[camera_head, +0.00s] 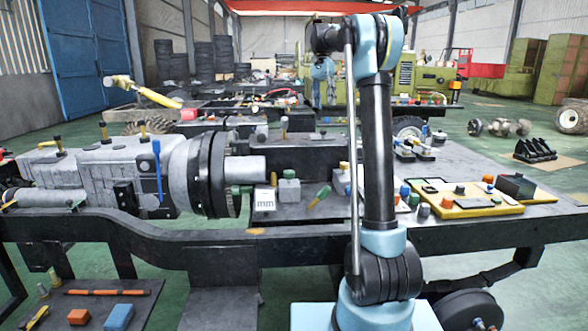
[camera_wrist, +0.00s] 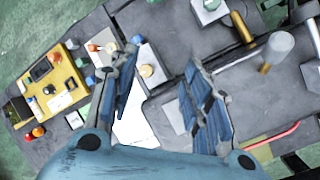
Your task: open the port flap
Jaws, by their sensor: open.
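No part in either view can be clearly told as the port flap. A yellow panel (camera_head: 478,210) with knobs and a black box (camera_head: 516,186) lies on the right of the workbench; whether the flap is on it, I cannot tell. The same panel shows at the left of the wrist view (camera_wrist: 70,92). My gripper (camera_wrist: 160,68) is open, its two blue-padded fingers spread wide with nothing between them. It is above the bench, to the right of the panel in the wrist view, and apart from it. In the head view, my arm hides part of the bench.
A large grey gearbox (camera_head: 100,168) fills the bench's left side. Small blocks and knobs (camera_head: 289,190) stand mid-bench. A white sheet (camera_wrist: 133,126) lies below my fingers in the wrist view. A low shelf (camera_head: 95,300) holds loose parts.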

